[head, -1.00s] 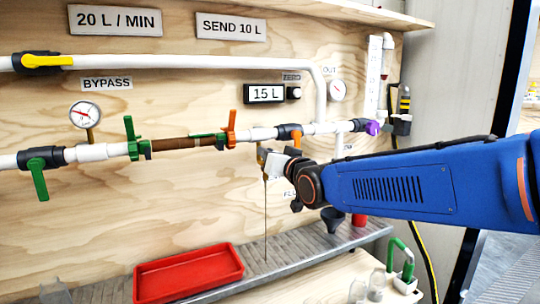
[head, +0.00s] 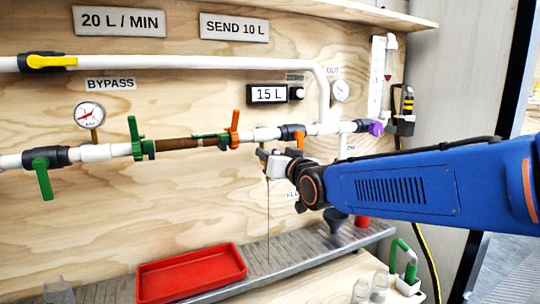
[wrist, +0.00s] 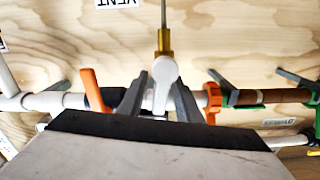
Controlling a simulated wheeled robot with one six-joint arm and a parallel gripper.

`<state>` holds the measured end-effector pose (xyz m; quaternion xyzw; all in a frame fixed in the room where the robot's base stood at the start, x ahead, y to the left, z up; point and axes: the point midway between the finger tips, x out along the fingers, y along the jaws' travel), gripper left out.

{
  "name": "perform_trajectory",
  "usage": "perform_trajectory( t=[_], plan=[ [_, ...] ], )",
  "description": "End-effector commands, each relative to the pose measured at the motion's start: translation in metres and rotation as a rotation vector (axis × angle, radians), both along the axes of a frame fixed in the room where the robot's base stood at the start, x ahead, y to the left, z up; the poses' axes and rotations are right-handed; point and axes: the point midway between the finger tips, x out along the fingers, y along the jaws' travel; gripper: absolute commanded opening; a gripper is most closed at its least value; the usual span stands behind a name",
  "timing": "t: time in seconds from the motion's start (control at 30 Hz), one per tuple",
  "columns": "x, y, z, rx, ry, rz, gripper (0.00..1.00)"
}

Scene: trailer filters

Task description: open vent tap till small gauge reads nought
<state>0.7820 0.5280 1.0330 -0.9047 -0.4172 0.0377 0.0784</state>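The vent tap is a brass fitting (wrist: 165,42) with a pale handle (wrist: 164,80), in the wrist view. My gripper (wrist: 161,88) has its dark fingers standing apart, one on each side of that handle. The right finger looks close against it; contact is unclear. In the head view my gripper (head: 268,158) hides most of the tap below the pipe. A thin brownish line (head: 268,225) runs down from there to the grey ledge. A small round gauge (head: 89,114) is at left and another (head: 340,90) is by the OUT label; their readings are too small to tell.
A red tray (head: 190,273) sits on the grey ledge (head: 290,248). Along the pipe are an orange lever (head: 234,127), green levers (head: 134,137) and a purple knob (head: 376,128). Bottles stand at the lower right (head: 379,285).

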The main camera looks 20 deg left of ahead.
Motion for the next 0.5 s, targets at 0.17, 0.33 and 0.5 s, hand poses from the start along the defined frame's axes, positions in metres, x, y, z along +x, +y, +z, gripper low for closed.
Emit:
perform_trajectory(
  t=[0.17, 0.33, 0.5],
  plan=[
    [-0.001, -0.001, 0.001, 0.001, -0.001, 0.0, 0.31],
    [-0.009, -0.011, 0.002, 0.002, -0.002, -0.001, 0.31],
    [-0.026, -0.031, 0.002, 0.002, -0.002, -0.001, 0.31]
  ],
)
